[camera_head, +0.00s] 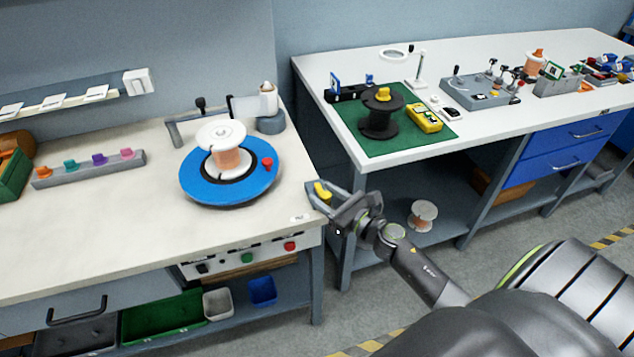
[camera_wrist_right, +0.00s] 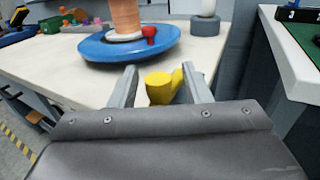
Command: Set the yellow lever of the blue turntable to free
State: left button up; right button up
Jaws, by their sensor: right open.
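The blue turntable (camera_head: 225,191) sits near the right end of the left bench, with a white spool wound with copper wire (camera_head: 228,155) upright on it and a red knob (camera_head: 267,163) at its rim. The yellow lever (camera_head: 322,192) is at the bench's right edge, apart from the disc. In the right wrist view the yellow lever (camera_wrist_right: 163,86) lies between my right gripper's fingers, its handle toward the right finger; contact cannot be told. My right gripper (camera_head: 328,196) is open around it. It also shows in the wrist view (camera_wrist_right: 160,86). My left gripper is not in view.
A grey post with a white-topped part (camera_head: 269,112) stands behind the turntable. A rack of coloured pegs (camera_head: 88,169) lies to the left. A gap separates this bench from the right bench, which has a green mat (camera_head: 395,135). The bench's front area is clear.

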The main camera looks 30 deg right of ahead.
jog(key=shift+w+a, duration=0.1)
jog(key=shift+r, duration=0.1)
jog(key=shift+c, duration=0.7)
grip_shut()
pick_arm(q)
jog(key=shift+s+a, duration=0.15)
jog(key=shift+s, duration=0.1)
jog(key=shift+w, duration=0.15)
